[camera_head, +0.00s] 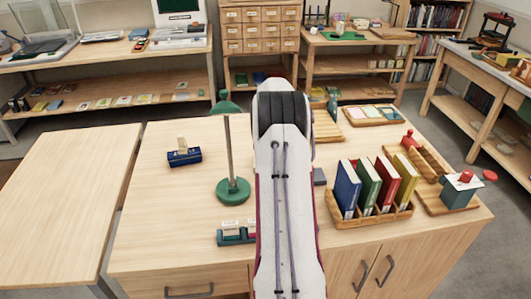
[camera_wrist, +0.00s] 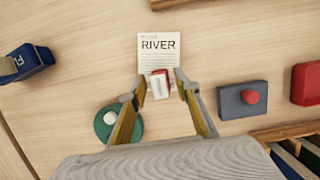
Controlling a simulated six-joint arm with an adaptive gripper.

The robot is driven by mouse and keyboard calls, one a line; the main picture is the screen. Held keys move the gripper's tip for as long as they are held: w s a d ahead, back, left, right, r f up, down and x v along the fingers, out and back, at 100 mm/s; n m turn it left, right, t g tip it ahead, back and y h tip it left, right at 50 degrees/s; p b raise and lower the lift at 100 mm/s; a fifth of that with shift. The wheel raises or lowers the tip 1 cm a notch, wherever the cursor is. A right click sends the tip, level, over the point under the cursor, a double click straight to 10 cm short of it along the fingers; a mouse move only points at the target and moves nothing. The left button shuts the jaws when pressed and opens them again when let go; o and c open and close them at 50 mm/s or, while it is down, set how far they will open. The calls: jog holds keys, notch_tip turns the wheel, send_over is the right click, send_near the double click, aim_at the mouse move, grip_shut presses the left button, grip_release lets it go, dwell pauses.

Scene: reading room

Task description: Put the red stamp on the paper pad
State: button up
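The white paper pad (camera_wrist: 165,50) printed "RIVER" lies flat on the desk at the top centre of the wrist view. A small red block with a whitish top (camera_wrist: 159,85), probably the red stamp, sits at the pad's lower edge between my fingers. I cannot tell whether it touches the pad. My gripper (camera_wrist: 161,88) has its two fingers spread, with a gap visible on each side of the block. In the head view my arm hides the gripper, the pad and this block.
A green lamp base (camera_head: 233,190) stands left of my arm. A blue item (camera_head: 184,156) is farther left. A book rack (camera_head: 368,216) stands right.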

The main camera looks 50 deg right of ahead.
jog(key=v, duration=1.2)
jog(key=shift+w, duration=0.15)
dwell(0.7)
